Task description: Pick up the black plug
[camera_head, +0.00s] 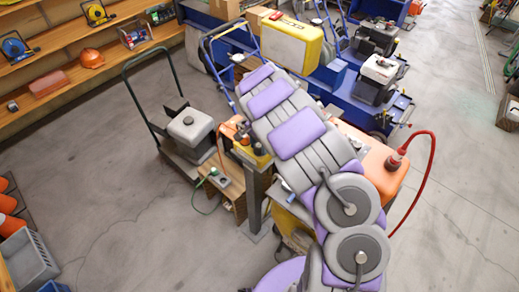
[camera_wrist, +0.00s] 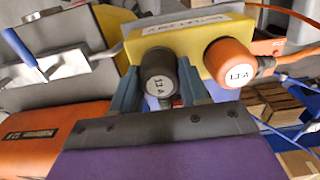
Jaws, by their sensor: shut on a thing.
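An orange plug (camera_wrist: 231,62) with a similar label and an orange cable is at the box's right end. In the head view, the yellow box (camera_head: 252,152) shows partly beside my arm, which hides my gripper and the black plug.
An orange machine (camera_head: 372,160) with a red plug and red hose stands right of my arm. A grey-tanked trolley (camera_head: 190,130) stands to the left. A wooden crate (camera_head: 228,188) bears a green-cabled fitting. Traffic cones (camera_head: 8,205) and a grey crate (camera_head: 28,258) are far left. Floor between is clear.

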